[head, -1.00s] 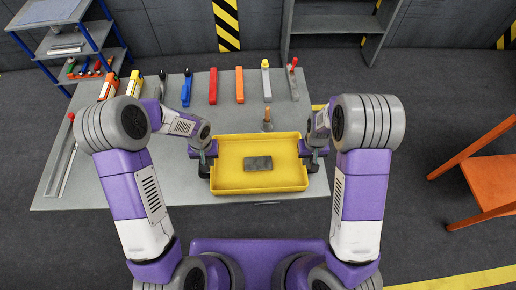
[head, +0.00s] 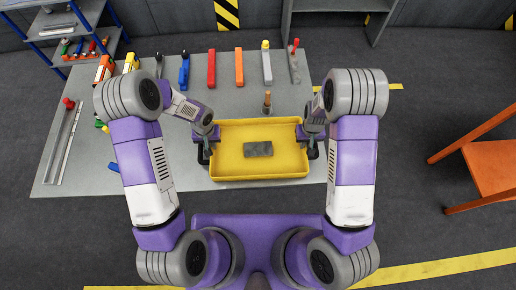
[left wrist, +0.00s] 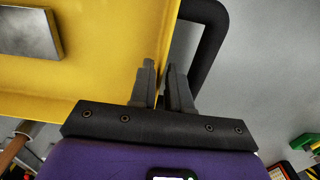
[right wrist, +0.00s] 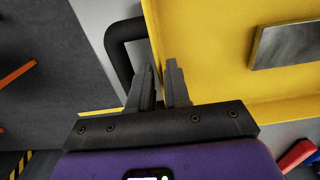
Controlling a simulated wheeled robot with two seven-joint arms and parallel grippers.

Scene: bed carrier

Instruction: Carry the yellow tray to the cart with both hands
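The yellow tray (head: 230,170) is in front of me at the near edge of the grey table in the head view. A flat grey metal block (head: 258,149) lies in it, also showing in the left wrist view (left wrist: 28,30). My left gripper (head: 206,148) is at the tray's left side and my right gripper (head: 311,146) at its right side. In both wrist views the fingers are nearly together over the tray's side, by a black handle (left wrist: 210,35) (right wrist: 116,50). They appear shut on the tray. Whether it touches the table is unclear. No cart is identifiable.
The grey table (head: 75,180) holds a row of coloured tools along its back. An upright wooden-handled tool (head: 267,102) stands just behind the tray. An orange chair (head: 492,165) is on the right; a blue-framed shelf (head: 75,45) is at the back left. Floor between table and chair is clear.

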